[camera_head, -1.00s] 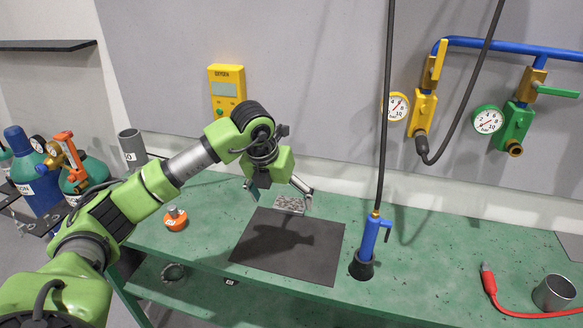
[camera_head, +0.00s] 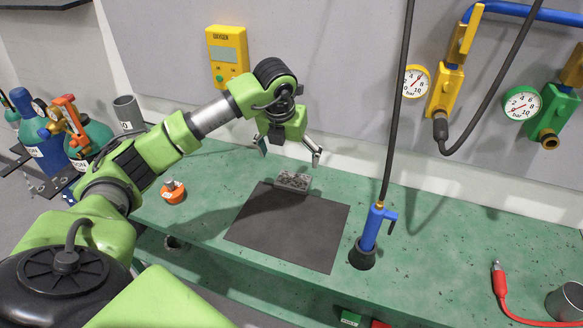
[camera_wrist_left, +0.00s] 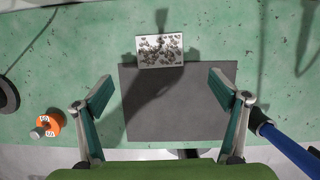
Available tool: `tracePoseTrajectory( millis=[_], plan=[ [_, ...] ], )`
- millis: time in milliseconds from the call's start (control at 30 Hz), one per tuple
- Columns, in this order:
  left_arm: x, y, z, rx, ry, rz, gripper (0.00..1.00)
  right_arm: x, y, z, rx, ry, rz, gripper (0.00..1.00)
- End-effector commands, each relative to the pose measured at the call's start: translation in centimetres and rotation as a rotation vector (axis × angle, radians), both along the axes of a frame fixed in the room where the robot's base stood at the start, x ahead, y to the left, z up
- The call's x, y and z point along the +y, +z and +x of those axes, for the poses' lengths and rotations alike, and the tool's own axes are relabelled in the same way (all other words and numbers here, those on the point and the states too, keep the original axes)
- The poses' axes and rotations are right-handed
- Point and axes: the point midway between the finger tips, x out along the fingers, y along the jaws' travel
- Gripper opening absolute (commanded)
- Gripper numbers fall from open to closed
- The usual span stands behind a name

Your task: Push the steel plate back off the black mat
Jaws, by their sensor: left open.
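The steel plate (camera_head: 293,181) is a small grey rectangle with a dark speckled face. It lies at the back edge of the black mat (camera_head: 285,232). In the left wrist view the plate (camera_wrist_left: 160,48) is mostly on the green bench, and its near edge still slightly overlaps the mat (camera_wrist_left: 185,115). My left gripper (camera_head: 290,153) is open and empty, above and behind the plate in the head view. In the left wrist view its fingers (camera_wrist_left: 160,84) are spread wider than the plate, on the mat's side of it. My right gripper is not in view.
A blue torch in a black holder (camera_head: 362,255) stands right of the mat. An orange-based item (camera_head: 172,191) sits to the left. A steel cup (camera_head: 566,302) and red cable (camera_head: 499,282) are far right. The wall (camera_head: 350,145) rises behind the bench.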

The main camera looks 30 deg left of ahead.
Motion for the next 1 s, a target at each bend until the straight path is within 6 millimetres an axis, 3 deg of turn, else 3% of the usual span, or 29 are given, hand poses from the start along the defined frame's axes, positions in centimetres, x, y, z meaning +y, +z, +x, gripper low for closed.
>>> tracePoseTrajectory(
  millis=[200,533,733,1000],
  plan=[
    [0.3,-3.9,1.0,0.006,0.0,-0.001,0.89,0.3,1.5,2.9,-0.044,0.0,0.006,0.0],
    [0.7,-9.5,2.7,0.004,0.0,-0.001,0.89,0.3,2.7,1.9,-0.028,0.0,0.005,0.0],
    [0.9,-11.0,3.2,0.0,0.0,0.0,0.89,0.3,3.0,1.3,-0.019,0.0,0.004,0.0],
    [0.9,-11.3,3.3,0.0,-0.001,0.0,0.89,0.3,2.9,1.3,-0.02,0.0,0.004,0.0]
  ],
)
